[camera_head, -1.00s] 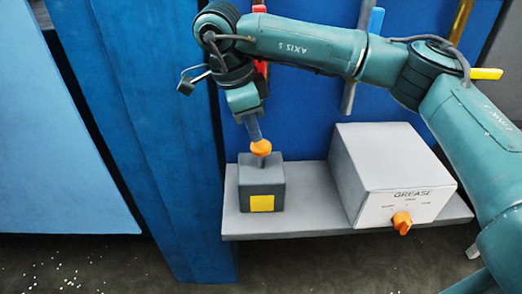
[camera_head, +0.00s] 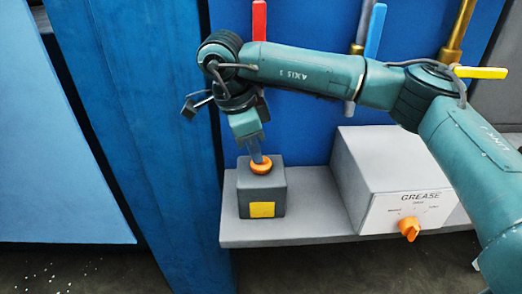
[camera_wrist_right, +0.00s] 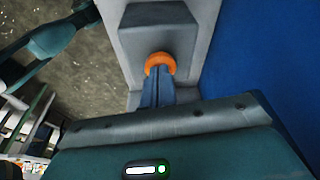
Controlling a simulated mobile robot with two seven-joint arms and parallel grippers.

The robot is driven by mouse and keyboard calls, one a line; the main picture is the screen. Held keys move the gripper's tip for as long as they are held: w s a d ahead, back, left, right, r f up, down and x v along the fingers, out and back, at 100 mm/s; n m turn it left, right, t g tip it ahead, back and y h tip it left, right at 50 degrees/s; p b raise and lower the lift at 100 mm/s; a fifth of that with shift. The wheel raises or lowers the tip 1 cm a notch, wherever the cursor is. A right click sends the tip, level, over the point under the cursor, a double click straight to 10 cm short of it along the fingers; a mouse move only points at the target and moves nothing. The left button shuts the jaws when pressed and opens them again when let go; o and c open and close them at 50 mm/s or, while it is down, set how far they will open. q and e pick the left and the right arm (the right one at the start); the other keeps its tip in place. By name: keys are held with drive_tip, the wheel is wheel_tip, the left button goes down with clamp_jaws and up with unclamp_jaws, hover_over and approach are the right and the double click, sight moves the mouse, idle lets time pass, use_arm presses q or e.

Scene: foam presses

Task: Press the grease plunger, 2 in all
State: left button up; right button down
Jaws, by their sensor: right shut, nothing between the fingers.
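The grease plunger is an orange knob (camera_head: 261,166) on top of a small grey box (camera_head: 274,192) with a yellow square on its front. The knob sits low, close against the box top. My right gripper (camera_head: 258,157) points down with its fingers shut and empty, and its tips meet the top of the knob. In the right wrist view the shut fingers (camera_wrist_right: 158,74) end at the orange knob (camera_wrist_right: 160,62), over the grey box (camera_wrist_right: 158,30). My left gripper is in neither current view.
A grey shelf (camera_head: 310,222) carries the plunger box and a larger box marked GREASE (camera_head: 395,175) with an orange selector knob (camera_head: 409,229). Behind stand a red handle (camera_head: 259,20), a blue handle (camera_head: 375,30) and a yellow handle (camera_head: 481,72). A blue panel (camera_head: 130,130) stands at the left.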

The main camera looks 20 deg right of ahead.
drive_tip(key=shift+a+r+p, duration=0.25)
drive_tip(key=shift+a, duration=0.35)
drive_tip(key=shift+a+r+p, duration=0.2)
drive_tip(key=shift+a+p, duration=0.05)
drive_tip(key=shift+a, duration=0.35)
drive_tip(key=shift+w+a, duration=0.15)
drive_tip(key=shift+a, duration=0.2)
use_arm(q)
drive_tip(key=shift+r, duration=0.6)
use_arm(e)
drive_tip(key=shift+d, duration=0.1)
use_arm(q)
drive_tip(key=shift+w+r+p, duration=0.1)
drive_tip(key=shift+r+p, duration=0.55)
drive_tip(key=shift+r, duration=0.15)
use_arm(e)
drive_tip(key=v, duration=1.3)
use_arm(q)
drive_tip(key=shift+d, duration=0.1)
